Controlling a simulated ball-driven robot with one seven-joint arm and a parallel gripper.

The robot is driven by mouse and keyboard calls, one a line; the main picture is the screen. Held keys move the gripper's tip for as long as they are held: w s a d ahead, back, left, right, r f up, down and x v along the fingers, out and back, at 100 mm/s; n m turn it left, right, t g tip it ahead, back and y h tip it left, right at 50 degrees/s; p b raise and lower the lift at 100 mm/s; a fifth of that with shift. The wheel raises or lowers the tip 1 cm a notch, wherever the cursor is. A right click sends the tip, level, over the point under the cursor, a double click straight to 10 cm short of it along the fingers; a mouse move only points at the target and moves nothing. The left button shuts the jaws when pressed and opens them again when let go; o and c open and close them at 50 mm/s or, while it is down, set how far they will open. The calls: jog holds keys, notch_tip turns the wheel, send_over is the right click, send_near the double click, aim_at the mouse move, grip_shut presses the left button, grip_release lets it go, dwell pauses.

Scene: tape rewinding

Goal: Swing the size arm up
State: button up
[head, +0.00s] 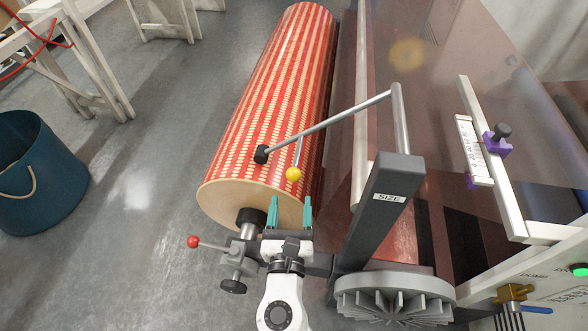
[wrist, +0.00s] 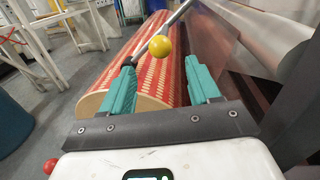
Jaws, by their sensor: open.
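The size arm is a metal rod (head: 335,120) reaching left from a dark grey post marked SIZE (head: 385,205). Its black tip (head: 261,154) appears at the red-and-cream roll (head: 270,95); I cannot tell if it touches. A short stem carries a yellow ball knob (head: 293,174), also in the wrist view (wrist: 160,47). My gripper (head: 291,205) has teal fingers, open and empty. In the head view it is just below the knob. In the wrist view the knob shows between and slightly beyond the fingertips (wrist: 160,75). The gap is hard to judge.
A red-knobbed lever (head: 193,242) stands left of my gripper, by the roll's shaft. A grey finned wheel (head: 392,297) sits at the post's foot. A tinted clear panel (head: 440,60) is at right. Floor is open left of the roll, near a blue bucket (head: 45,185).

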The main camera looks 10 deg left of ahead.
aim_at(293, 181)
jog(key=w, duration=0.9)
jog(key=shift+a+b, duration=0.3)
jog(key=shift+s, duration=0.1)
grip_shut()
